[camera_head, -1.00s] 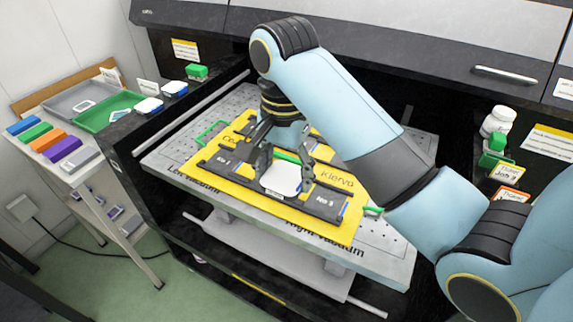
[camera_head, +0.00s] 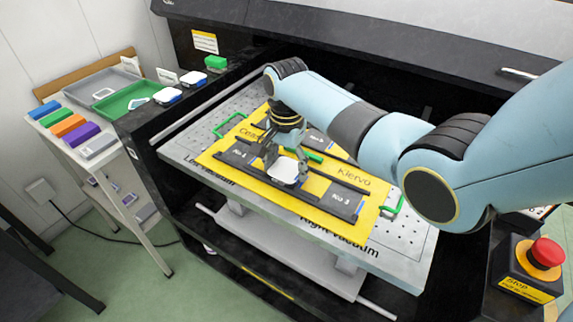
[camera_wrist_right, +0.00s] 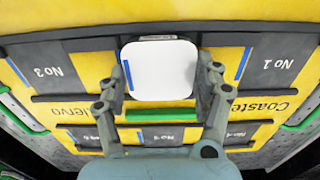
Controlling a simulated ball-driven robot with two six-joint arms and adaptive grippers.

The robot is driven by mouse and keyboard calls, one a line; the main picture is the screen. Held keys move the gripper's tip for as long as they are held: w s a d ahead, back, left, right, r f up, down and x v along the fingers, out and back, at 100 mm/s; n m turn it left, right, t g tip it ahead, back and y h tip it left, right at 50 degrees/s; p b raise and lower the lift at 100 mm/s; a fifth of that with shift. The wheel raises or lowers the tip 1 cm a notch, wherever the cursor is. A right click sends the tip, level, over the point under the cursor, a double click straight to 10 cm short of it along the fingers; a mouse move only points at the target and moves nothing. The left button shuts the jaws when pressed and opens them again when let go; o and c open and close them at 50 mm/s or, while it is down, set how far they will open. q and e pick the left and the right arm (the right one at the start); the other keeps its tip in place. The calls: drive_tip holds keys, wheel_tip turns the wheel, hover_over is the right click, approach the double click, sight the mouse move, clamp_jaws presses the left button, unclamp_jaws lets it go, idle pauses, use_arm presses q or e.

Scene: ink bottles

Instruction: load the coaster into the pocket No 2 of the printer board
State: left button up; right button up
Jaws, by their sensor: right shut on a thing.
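The white square coaster (camera_head: 285,170) is over the front row of the yellow printer board (camera_head: 366,214), between pockets No 1 (camera_head: 240,154) and No 3 (camera_head: 340,199). My right gripper (camera_wrist_right: 162,75) is shut on the coaster (camera_wrist_right: 160,68), one finger at each side. A blue strip runs along the coaster's left edge in the wrist view. The coaster hides most of the space between No 1 (camera_wrist_right: 275,60) and No 3 (camera_wrist_right: 50,70), where no label is readable. I cannot tell whether it touches the board. My left gripper is out of view.
Green clamps (camera_head: 393,204) stand at the board's edges on the perforated printer bed (camera_head: 405,235). The dark printer housing (camera_head: 350,65) rises behind. A side stand at left holds a green tray (camera_head: 120,103) and coloured blocks (camera_head: 82,134). A red stop button (camera_head: 546,253) is at right.

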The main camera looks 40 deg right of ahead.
sight(286, 169)
drive_tip(key=shift+f, duration=0.15)
drive_tip(key=o, duration=1.3)
drive_tip(key=shift+r, duration=0.5)
wheel_tip(286, 169, up, 11)
drive_tip(key=shift+r, duration=0.2)
